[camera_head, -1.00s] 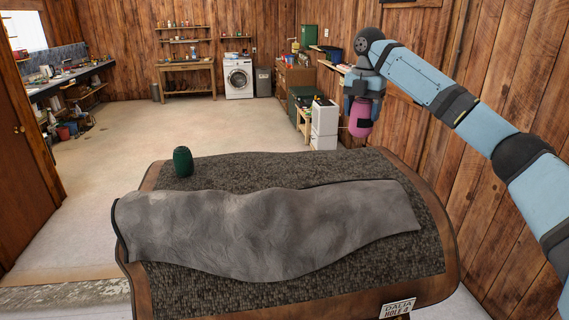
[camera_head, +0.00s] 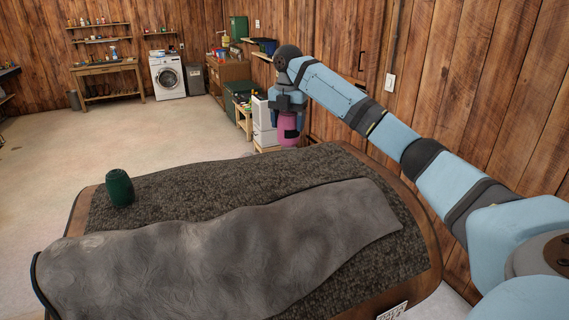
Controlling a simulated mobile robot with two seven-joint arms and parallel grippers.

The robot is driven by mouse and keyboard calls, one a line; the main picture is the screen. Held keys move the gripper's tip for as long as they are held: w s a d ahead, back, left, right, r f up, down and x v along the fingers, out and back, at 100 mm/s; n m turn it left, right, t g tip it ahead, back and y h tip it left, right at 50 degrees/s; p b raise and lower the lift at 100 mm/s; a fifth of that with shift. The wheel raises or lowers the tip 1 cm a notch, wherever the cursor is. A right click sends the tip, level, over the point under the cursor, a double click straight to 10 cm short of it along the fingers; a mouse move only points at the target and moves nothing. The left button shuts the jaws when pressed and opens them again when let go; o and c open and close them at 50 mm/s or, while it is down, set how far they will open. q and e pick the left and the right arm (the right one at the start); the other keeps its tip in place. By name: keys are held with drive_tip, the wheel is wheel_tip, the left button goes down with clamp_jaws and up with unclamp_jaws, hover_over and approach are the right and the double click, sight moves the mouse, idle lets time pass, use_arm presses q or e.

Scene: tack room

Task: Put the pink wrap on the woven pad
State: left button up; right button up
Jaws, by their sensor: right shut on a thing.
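The pink wrap (camera_head: 289,126) is a rounded pink roll, held upright in my right gripper (camera_head: 289,114). The gripper is shut on it and hangs just beyond the far right edge of the pad. The woven pad (camera_head: 165,204) is dark, speckled and brown-edged, lying across the foreground. A grey cloth (camera_head: 215,250) covers much of its near part. A dark green wrap (camera_head: 120,188) stands upright near the pad's far left corner. My left gripper is not in view.
A wooden plank wall (camera_head: 480,100) runs close along the right, beside my right arm. A white box-shaped unit (camera_head: 264,122) and shelves stand beyond the gripper. The pad's far strip between the green wrap and the right edge is bare.

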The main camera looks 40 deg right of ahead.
sight(288, 146)
wheel_tip(288, 146, down, 6)
drive_tip(key=shift+w+p, duration=0.15)
drive_tip(key=shift+p, duration=0.4)
drive_tip(key=shift+f, duration=0.85)
wheel_tip(288, 146, down, 4)
drive_tip(key=shift+r+p, duration=0.25)
drive_tip(key=shift+p, duration=0.25)
drive_tip(key=shift+f, duration=0.15)
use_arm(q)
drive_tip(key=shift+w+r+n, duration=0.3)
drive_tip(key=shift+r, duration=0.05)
use_arm(e)
drive_tip(key=o, duration=0.9)
drive_tip(key=shift+f, duration=0.1)
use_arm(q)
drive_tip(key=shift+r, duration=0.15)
use_arm(e)
drive_tip(key=shift+o, duration=0.2)
